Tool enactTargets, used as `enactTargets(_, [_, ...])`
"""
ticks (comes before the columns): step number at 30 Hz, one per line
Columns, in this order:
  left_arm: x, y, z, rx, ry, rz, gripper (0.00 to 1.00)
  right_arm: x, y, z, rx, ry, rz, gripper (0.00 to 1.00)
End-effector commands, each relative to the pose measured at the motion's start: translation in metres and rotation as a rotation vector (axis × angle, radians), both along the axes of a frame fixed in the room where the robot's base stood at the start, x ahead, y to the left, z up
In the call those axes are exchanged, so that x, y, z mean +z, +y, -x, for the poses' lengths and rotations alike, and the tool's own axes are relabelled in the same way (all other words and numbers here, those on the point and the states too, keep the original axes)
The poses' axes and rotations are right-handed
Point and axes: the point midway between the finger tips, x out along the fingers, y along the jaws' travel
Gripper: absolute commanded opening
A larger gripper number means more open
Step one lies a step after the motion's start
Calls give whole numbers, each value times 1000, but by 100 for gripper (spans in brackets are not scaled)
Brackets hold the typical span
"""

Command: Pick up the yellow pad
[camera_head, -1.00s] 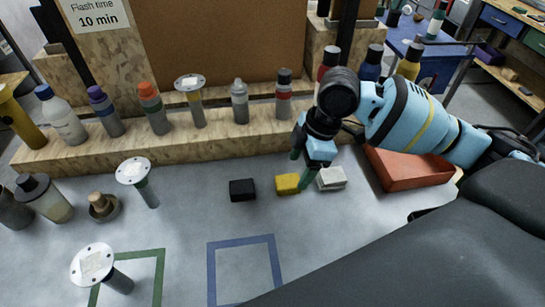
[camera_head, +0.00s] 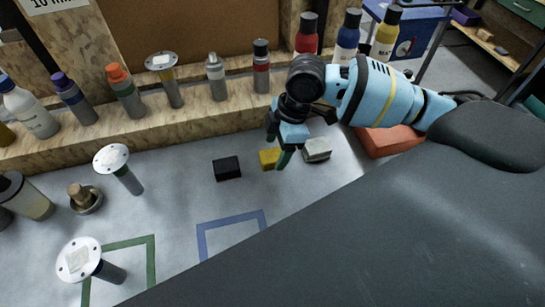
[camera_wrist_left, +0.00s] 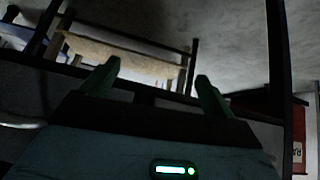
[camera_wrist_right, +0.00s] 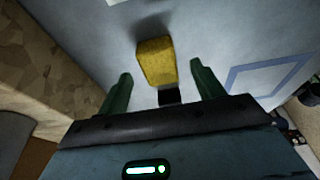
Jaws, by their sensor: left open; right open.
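The yellow pad (camera_head: 269,159) lies on the grey floor between a black pad (camera_head: 227,168) and a white pad (camera_head: 317,149). My right gripper (camera_head: 278,150) is over the yellow pad and partly covers it in the head view. In the right wrist view the yellow pad (camera_wrist_right: 156,62) is ahead of and between the open green fingers (camera_wrist_right: 161,92), with nothing held.
A wooden step (camera_head: 140,130) with several bottles runs behind the pads. An orange-red box (camera_head: 388,141) is right of the white pad. Round-topped posts (camera_head: 112,158) stand at left. Blue (camera_head: 232,226) and green taped outlines mark the floor in front.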

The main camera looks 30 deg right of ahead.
Motion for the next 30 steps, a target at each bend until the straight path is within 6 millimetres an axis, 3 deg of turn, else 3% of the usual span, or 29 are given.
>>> enactTargets(6, [-2, 0, 1, 0, 4, 1, 88, -25, 6, -1, 0, 1, 1, 67])
enactTargets(14, [-2, 0, 1, 0, 3, 1, 88, -27, 6, -2, 1, -1, 1, 67])
enactTargets(25, [-2, -1, 0, 1, 2, 1, 88, -26, 6, -2, 0, -2, 1, 21])
enactTargets(30, [-2, -1, 0, 1, 1, 1, 88, -26, 6, -2, -1, -2, 0, 19])
